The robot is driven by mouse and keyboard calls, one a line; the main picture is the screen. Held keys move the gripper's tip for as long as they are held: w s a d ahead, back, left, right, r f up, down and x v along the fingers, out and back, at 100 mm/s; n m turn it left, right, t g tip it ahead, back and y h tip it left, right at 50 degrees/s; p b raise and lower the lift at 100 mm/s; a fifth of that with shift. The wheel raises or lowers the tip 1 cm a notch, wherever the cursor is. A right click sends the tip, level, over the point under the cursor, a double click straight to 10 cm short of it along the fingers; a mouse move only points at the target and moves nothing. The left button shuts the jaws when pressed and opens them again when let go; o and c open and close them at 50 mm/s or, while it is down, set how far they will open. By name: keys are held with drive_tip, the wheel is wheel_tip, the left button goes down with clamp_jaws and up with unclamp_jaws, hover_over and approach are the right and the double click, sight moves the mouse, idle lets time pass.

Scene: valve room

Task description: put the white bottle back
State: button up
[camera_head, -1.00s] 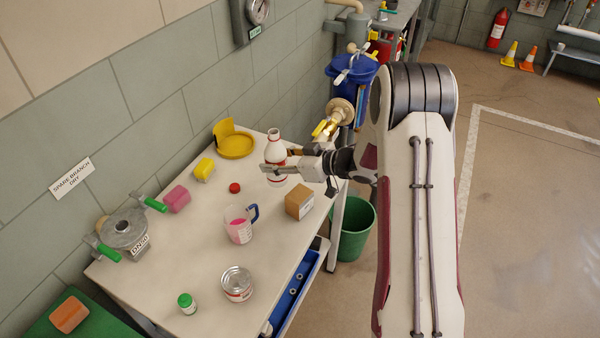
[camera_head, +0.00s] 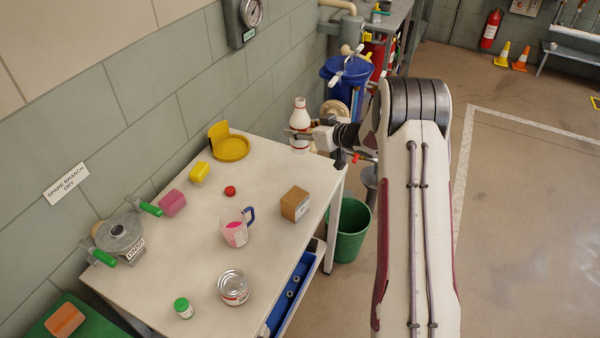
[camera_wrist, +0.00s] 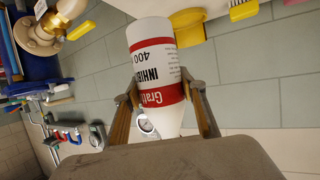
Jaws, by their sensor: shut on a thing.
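The white bottle (camera_head: 300,115) has red bands and a narrow neck, and stands upright in my grasp at the far end of the table. My gripper (camera_head: 299,133) is shut on its body from the right. In the wrist view the bottle (camera_wrist: 158,65) sits between both fingers (camera_wrist: 165,97), its printed red-banded label facing the camera. Whether its base touches the tabletop is hard to tell. The yellow round holder (camera_head: 231,148) with a raised back stands to its left, empty; part of it also shows in the wrist view (camera_wrist: 191,32).
The table (camera_head: 200,240) also holds a red cap (camera_head: 230,190), pink-filled jug (camera_head: 234,229), cardboard box (camera_head: 295,204), tin (camera_head: 234,288), green-capped jar (camera_head: 183,308), yellow block (camera_head: 200,172) and pink block (camera_head: 172,203). A brass valve (camera_wrist: 43,38) is near the bottle.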

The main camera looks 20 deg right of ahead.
sight(306, 146)
drive_tip(key=shift+f, duration=3.1)
drive_tip(key=shift+f, duration=1.9)
drive_tip(key=o, duration=1.3)
drive_tip(key=shift+f, duration=0.1)
